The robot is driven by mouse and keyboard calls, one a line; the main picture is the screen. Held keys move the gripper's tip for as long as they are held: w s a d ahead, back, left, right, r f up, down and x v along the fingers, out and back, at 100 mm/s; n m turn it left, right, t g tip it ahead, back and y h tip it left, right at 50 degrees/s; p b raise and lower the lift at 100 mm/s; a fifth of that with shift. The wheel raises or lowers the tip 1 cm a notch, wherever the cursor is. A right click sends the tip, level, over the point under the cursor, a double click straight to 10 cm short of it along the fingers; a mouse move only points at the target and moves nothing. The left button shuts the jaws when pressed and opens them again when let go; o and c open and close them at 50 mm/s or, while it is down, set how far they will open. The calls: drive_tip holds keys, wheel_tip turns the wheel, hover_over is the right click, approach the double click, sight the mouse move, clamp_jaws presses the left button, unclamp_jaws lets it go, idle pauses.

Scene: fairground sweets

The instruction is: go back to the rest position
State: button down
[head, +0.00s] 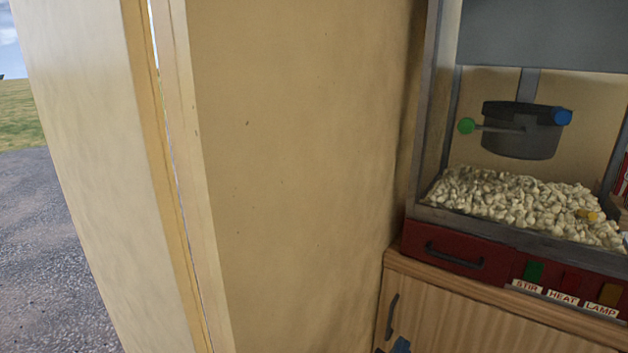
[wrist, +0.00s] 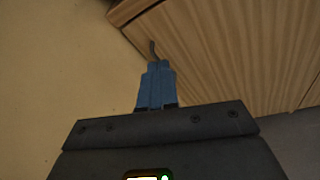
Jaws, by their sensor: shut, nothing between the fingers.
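My gripper (wrist: 158,66) shows in the wrist view with its blue fingers together and nothing between them. It is in front of the wooden cabinet (wrist: 225,45), and its tips overlap the dark curved handle (wrist: 152,48) in the picture; I cannot tell whether they touch it. In the head view only a small blue part of my gripper (head: 400,346) shows at the bottom edge, just below the cabinet's dark handle (head: 392,315). The rest of my arm is out of the head view.
A popcorn machine (head: 465,262) with a red base stands on the cabinet (head: 480,325); popcorn (head: 510,205) lies under its hanging kettle (head: 520,135). A cream wall (head: 300,160) is close on the left. Paved ground (head: 50,250) lies outside at the far left.

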drive_tip(key=s+f+m+y, duration=0.2)
drive_tip(key=s+f+m, duration=0.15)
drive_tip(key=s, duration=0.55)
drive_tip(key=s+d+f+m+g+y, duration=0.15)
drive_tip(key=s+m, duration=0.25)
drive_tip(key=s, duration=0.4)
drive_tip(key=s+f+m+t+y, duration=0.1)
drive_tip(key=s+f+m+y, duration=0.2)
drive_tip(key=s, duration=0.6)
drive_tip(key=s+d+r+m+t, duration=0.1)
drive_tip(key=s+d+r+m, duration=0.2)
drive_tip(key=s+r+m, duration=1.3)
drive_tip(key=shift+s+r, duration=0.9)
drive_tip(key=shift+t+y, duration=0.25)
